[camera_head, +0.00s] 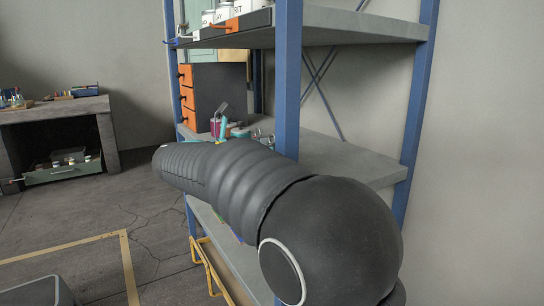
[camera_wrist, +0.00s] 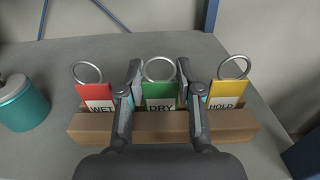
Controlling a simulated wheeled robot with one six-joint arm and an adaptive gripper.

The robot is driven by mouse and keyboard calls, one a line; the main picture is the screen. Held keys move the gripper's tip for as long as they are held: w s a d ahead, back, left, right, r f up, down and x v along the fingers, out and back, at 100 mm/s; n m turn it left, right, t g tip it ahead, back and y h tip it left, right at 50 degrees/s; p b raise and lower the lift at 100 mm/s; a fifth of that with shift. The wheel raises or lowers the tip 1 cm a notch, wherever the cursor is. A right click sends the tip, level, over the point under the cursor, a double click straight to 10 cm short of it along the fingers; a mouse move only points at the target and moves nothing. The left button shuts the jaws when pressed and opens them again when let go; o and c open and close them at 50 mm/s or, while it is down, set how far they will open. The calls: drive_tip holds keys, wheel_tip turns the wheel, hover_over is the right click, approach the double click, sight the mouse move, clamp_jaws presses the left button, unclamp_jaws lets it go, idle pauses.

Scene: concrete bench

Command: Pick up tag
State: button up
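In the wrist view three tags stand side by side in a brown slotted holder (camera_wrist: 88,125). A red tag (camera_wrist: 92,91) reading WET is on the left, a green tag (camera_wrist: 160,91) reading DRY in the middle, and a yellow tag (camera_wrist: 227,90) reading HOLD on the right. Each has a metal ring at its top. My gripper (camera_wrist: 160,72) is open, its two fingers on either side of the green tag, with gaps visible between fingers and tag. In the head view my arm hides the gripper and tags.
A teal canister with a grey lid (camera_wrist: 22,104) stands left of the holder on the grey shelf (camera_wrist: 60,55). A blue shelf post (camera_wrist: 210,15) rises behind. In the head view another blue post (camera_head: 288,80) is close to my arm, and an orange-drawered cabinet (camera_head: 215,92) stands on the shelf.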

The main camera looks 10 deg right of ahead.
drive_tip(key=shift+r, duration=0.1)
wheel_tip(320, 180, up, 10)
drive_tip(key=p, duration=0.3)
idle(0.3)
idle(0.3)
